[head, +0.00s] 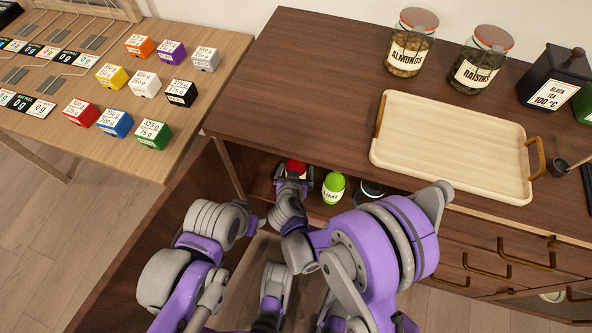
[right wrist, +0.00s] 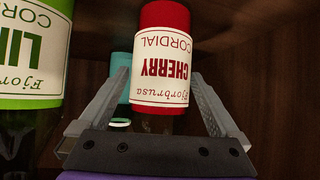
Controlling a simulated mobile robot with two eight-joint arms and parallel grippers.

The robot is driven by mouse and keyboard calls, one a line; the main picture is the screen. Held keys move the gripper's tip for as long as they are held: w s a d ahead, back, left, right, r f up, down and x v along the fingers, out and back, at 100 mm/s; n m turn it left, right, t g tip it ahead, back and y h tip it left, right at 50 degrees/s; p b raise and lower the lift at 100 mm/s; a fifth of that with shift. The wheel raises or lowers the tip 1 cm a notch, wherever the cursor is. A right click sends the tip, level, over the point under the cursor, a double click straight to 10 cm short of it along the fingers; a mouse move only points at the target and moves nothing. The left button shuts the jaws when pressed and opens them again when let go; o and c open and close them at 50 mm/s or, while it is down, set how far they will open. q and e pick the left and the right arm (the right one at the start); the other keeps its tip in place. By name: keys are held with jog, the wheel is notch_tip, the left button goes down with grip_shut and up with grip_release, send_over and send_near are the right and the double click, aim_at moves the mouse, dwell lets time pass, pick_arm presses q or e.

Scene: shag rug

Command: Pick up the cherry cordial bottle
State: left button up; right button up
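The cherry cordial bottle (right wrist: 162,55) is red with a white label and shows upside down in the right wrist view. In the head view only its red top (head: 296,168) shows inside the open cabinet, partly behind my right gripper (head: 292,188). In the right wrist view my right gripper (right wrist: 160,85) is open, with one finger on each side of the bottle. A narrow gap shows beside the left finger. I cannot tell whether the bottle lies fully between the fingertips. My left arm is folded at the lower left of the head view; its fingers cannot be made out.
A green lime cordial bottle (head: 334,188) stands close beside the cherry one; it also shows in the right wrist view (right wrist: 30,60). A teal item (right wrist: 121,90) is behind. The cabinet top (head: 300,80) overhangs, bearing a tray (head: 450,112) and jars. A side table (head: 200,112) holds coloured blocks.

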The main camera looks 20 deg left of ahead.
grip_shut()
dwell(0.4)
